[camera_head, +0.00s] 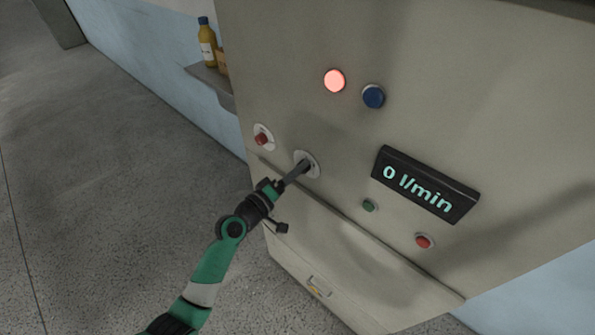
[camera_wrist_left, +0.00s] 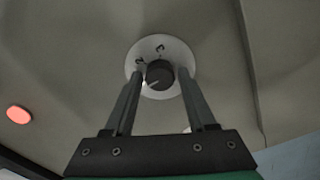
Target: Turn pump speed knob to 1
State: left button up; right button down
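The pump speed knob (camera_wrist_left: 159,75) is dark and round on a white dial plate (camera_wrist_left: 181,51). Its white pointer line points to the lower left of the wrist picture. Small dial marks show above and to the upper left of the knob, too blurred to read surely. My left gripper (camera_wrist_left: 160,73) is open, with one finger on each side of the knob and a visible gap on both sides. In the head view, the left gripper (camera_head: 305,166) reaches the dial plate (camera_head: 314,168) and hides the knob. My right gripper is not in view.
The display (camera_head: 424,185) reads 0 l/min. A lit red button (camera_head: 334,80), a blue button (camera_head: 373,96), a green button (camera_head: 369,205) and other red buttons (camera_head: 424,241) (camera_head: 262,138) sit on the panel. Bottles (camera_head: 207,42) stand on a shelf at the back left.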

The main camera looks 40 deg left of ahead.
pick_arm(q)
jog(key=shift+o, duration=0.9)
jog(key=s, duration=1.1)
jog(key=shift+s+d, duration=0.25)
jog(key=shift+s, duration=0.1)
jog(key=shift+d, duration=0.1)
